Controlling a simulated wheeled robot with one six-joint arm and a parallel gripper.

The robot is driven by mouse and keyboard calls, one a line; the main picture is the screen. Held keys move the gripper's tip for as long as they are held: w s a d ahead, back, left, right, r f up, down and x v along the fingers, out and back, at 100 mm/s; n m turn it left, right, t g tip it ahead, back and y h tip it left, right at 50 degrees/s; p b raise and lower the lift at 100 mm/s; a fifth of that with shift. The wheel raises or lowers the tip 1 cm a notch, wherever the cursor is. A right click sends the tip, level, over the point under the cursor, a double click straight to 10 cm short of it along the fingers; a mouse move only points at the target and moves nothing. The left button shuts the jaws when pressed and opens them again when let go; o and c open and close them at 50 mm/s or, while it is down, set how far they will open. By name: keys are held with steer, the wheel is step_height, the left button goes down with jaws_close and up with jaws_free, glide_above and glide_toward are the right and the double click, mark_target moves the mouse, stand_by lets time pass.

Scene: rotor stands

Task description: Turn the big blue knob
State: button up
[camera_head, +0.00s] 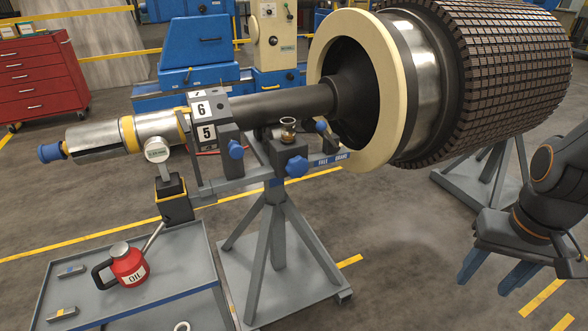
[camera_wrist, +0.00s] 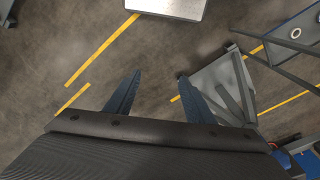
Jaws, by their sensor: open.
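Several blue knobs show in the head view. The largest looks like the lobed blue knob (camera_head: 297,167) on the front of the grey support block, below a small glass oil cup (camera_head: 288,130). Another blue knob (camera_head: 236,149) sits to its left on the block marked 6 and 5. My gripper (camera_head: 497,272) is at the lower right, well apart from the knobs, with its blue fingers pointing down and spread. In the wrist view my gripper (camera_wrist: 160,75) is open with only floor between the fingers. No knob can be made out clearly there.
The grey stand (camera_head: 275,260) carries the shaft of a large rotor (camera_head: 500,70) with a cream ring (camera_head: 395,85). A grey cart (camera_head: 190,270) with a red oil can (camera_head: 128,265) stands at the lower left. Open floor (camera_head: 400,250) lies between the stand and my gripper.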

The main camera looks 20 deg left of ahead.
mark_target(300, 168)
steer(key=shift+o, duration=0.4)
